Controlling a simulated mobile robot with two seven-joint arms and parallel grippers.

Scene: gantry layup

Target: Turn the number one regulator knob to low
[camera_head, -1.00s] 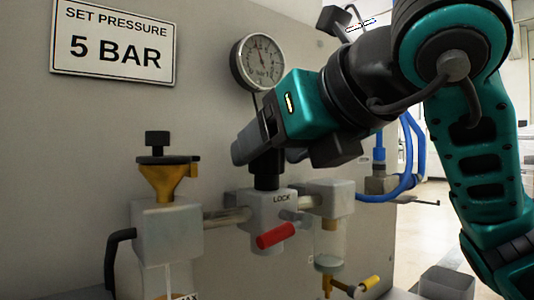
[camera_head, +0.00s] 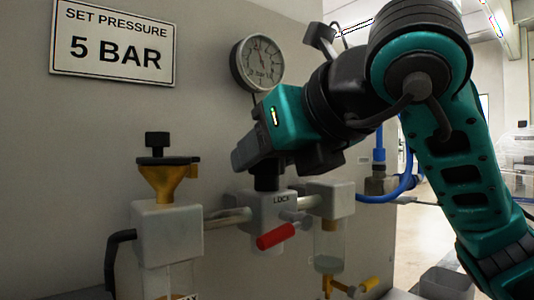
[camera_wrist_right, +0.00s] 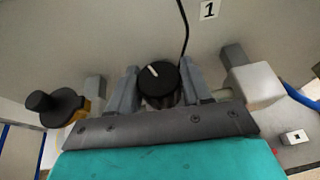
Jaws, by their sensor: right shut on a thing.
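The regulator knob (camera_wrist_right: 159,82) is black and round with a white pointer line that points up and a little left in the right wrist view. A label with the number 1 (camera_wrist_right: 209,10) is on the wall behind it. My right gripper (camera_wrist_right: 159,90) has one finger on each side of the knob and is shut on it. In the head view, my right gripper (camera_head: 255,160) covers most of the knob, with its dark lower part (camera_head: 267,177) showing above the grey regulator body (camera_head: 268,215) marked LOCK. My left gripper is not in view.
A red lever (camera_head: 276,236) sticks out below the regulator body. A pressure gauge (camera_head: 257,63) is above on the wall. A yellow funnel valve (camera_head: 168,180) stands left and a clear bowl (camera_head: 329,240) right. Blue hoses (camera_head: 395,190) run at the right.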

